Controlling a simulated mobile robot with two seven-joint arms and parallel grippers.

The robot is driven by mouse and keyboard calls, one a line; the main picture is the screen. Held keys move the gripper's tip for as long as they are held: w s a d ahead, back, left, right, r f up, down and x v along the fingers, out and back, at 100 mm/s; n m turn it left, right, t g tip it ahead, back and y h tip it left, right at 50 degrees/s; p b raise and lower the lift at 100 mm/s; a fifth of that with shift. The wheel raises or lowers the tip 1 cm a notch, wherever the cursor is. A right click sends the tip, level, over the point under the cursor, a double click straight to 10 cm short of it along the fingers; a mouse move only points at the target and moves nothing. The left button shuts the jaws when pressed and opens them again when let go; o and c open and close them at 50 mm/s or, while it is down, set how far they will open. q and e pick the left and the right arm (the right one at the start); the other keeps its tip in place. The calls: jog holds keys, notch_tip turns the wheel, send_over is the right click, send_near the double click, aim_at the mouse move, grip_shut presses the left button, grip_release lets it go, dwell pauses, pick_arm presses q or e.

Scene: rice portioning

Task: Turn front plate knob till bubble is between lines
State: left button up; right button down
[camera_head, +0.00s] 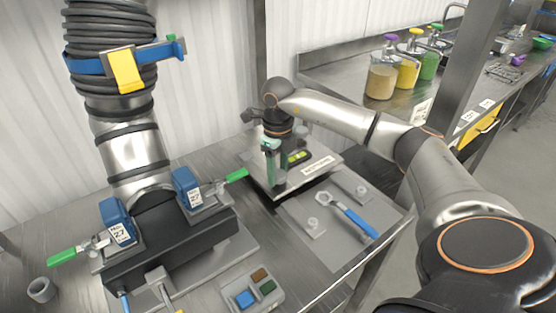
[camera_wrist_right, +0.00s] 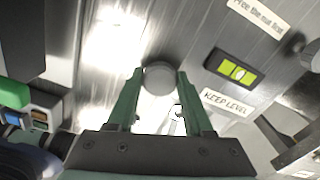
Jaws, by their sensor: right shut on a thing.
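My right gripper (camera_head: 271,160) reaches down at the front edge of the metal plate (camera_head: 325,159). In the right wrist view its two green fingers (camera_wrist_right: 158,88) are closed on the sides of a round grey knob (camera_wrist_right: 160,78). In the head view the fingers largely hide the knob. A yellow-green level vial (camera_head: 299,157) sits on the plate behind the gripper. The vial also shows in the right wrist view (camera_wrist_right: 237,70), with a pale bubble near its dark lines; I cannot tell exactly whether it is between them. My left gripper is not in view.
A blue-handled wrench (camera_head: 352,217) lies on a grey mat (camera_head: 333,249) in front of the plate. A black-based machine (camera_head: 180,250) with blue clamps stands left. A button box (camera_head: 252,290) is at front. Bottles (camera_head: 381,78) stand on the back counter.

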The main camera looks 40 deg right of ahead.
aim_at(278, 173)
jog(key=shift+c, duration=1.5)
grip_release()
notch_tip(278, 173, up, 13)
jog(key=shift+f, duration=0.2)
